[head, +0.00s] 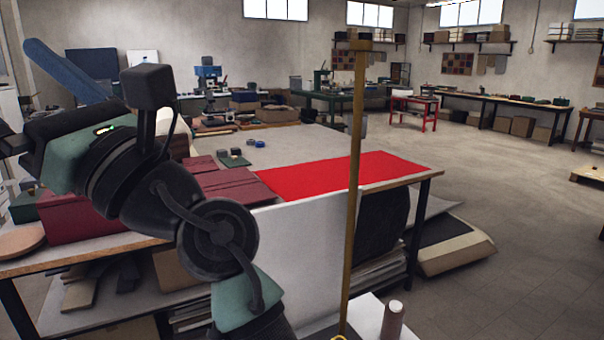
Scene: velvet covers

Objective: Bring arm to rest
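My arm rises from the bottom centre, bends at a dark round joint and reaches up and left over the near worktable (405,183). My gripper (14,140) is at the left edge of the head view, partly cut off and dark. Its fingers are not clear enough to tell whether they are open or shut, and I cannot tell whether it holds anything. A long blue piece (66,72) shows just above and behind the wrist; I cannot tell whether it touches the gripper.
The worktable bears a red cloth (350,172), dark red boxes (225,183) and a round wooden board (22,239). A brass pole (355,190) stands close in front, near a thread cone (393,320). Open floor (510,230) lies to the right.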

